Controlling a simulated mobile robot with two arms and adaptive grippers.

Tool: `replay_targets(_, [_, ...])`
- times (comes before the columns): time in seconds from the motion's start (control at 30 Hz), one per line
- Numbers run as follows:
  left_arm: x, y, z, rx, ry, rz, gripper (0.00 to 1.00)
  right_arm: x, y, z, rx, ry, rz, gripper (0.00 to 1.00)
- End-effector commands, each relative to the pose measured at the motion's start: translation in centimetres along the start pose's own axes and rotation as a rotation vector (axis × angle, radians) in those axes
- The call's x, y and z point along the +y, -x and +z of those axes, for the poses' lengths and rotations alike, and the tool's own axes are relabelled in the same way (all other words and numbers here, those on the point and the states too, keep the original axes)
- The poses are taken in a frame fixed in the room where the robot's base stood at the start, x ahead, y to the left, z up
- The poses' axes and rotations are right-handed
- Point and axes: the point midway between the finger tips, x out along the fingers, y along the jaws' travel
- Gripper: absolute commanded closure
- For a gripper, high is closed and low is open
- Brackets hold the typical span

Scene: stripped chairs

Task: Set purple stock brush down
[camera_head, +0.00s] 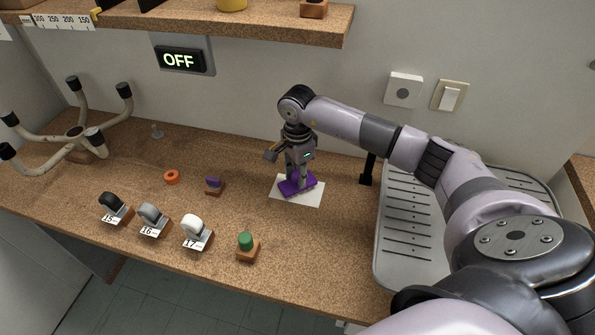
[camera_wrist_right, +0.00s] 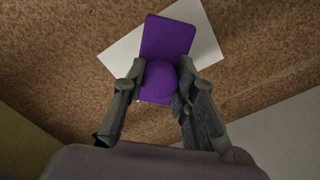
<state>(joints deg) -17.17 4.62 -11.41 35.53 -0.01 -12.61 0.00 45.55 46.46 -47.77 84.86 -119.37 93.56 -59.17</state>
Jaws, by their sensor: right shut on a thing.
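The purple stock brush (camera_head: 306,181) is at the white sheet (camera_head: 314,197) on the cork worktop. My right gripper (camera_head: 298,181) points down from above and is shut on it. In the right wrist view my right gripper (camera_wrist_right: 159,88) has a finger on each side of the rounded purple knob of the brush (camera_wrist_right: 167,38). The flat purple part extends beyond the fingers over the white sheet (camera_wrist_right: 205,42). I cannot tell whether the brush touches the sheet. My left gripper is not in view.
A slotted grey tray (camera_head: 405,225) lies right of the sheet. Left of it are a small purple-topped block (camera_head: 214,185), an orange ring (camera_head: 172,177), a green-topped block (camera_head: 246,246) and numbered holders (camera_head: 195,232). A pronged stand (camera_head: 75,133) is far left. A shelf (camera_head: 200,22) overhangs behind.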

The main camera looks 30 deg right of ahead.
Motion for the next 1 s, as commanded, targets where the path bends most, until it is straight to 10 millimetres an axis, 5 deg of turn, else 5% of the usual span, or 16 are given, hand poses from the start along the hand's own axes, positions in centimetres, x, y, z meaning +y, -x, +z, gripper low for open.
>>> replay_targets(0.33, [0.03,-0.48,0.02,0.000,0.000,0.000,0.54,-0.06,-0.50,0.01,0.000,0.000,-0.003,0.96])
replay_targets(0.37, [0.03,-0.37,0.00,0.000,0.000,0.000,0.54,-0.06,-0.39,0.01,0.000,0.000,-0.003,0.73])
replay_targets(0.63, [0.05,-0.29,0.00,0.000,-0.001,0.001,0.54,-0.03,-0.33,0.02,0.000,0.000,-0.002,0.55])
replay_targets(1.0, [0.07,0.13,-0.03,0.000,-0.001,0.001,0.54,-0.04,0.11,0.04,-0.001,0.001,-0.002,0.54])
